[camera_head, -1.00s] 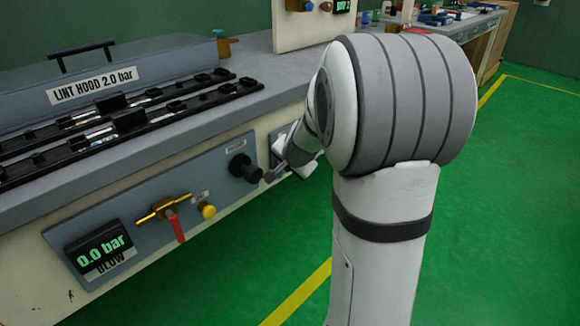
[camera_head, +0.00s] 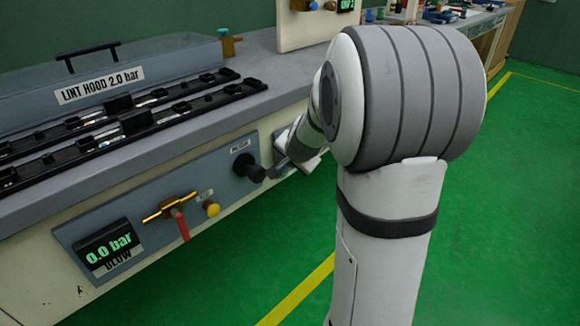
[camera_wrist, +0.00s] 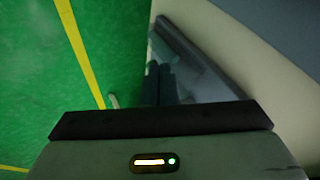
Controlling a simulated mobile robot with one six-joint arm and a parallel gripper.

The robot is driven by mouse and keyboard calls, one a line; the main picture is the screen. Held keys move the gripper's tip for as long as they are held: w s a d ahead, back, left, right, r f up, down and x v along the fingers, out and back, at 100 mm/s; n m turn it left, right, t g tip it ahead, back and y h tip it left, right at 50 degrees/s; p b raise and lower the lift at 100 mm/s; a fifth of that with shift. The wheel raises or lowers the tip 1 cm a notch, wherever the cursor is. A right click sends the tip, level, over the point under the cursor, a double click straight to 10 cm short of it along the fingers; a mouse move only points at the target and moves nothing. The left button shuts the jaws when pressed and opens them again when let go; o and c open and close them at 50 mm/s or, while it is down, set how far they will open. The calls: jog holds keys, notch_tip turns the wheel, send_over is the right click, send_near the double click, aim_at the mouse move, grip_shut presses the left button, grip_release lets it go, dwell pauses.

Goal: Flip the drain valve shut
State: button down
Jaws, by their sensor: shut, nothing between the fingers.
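A brass valve (camera_head: 170,207) with a red lever (camera_head: 181,225) is on the front panel of the bench. The lever hangs down, roughly across the horizontal brass body. No label reading drain is legible, so I cannot tell if this is the drain valve. My gripper (camera_head: 276,172) is shut and empty, right of the valve, close beside a black knob (camera_head: 247,167). Whether it touches the knob I cannot tell. In the wrist view my gripper's dark fingers (camera_wrist: 162,80) are together, and the valve is not visible. My forearm hides part of the wrist.
A yellow knob (camera_head: 211,209) sits between the valve and the black knob. A display (camera_head: 108,248) left of the valve reads 0.0 bar, labelled BLOW. The lint hood (camera_head: 100,85) and black rails lie on the bench top. Green floor (camera_head: 480,250) is open at right.

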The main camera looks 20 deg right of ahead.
jog(key=s+a+r+p, duration=0.3)
jog(key=s+a+p, duration=0.3)
jog(key=s, duration=0.5)
jog(key=shift+a, duration=0.6)
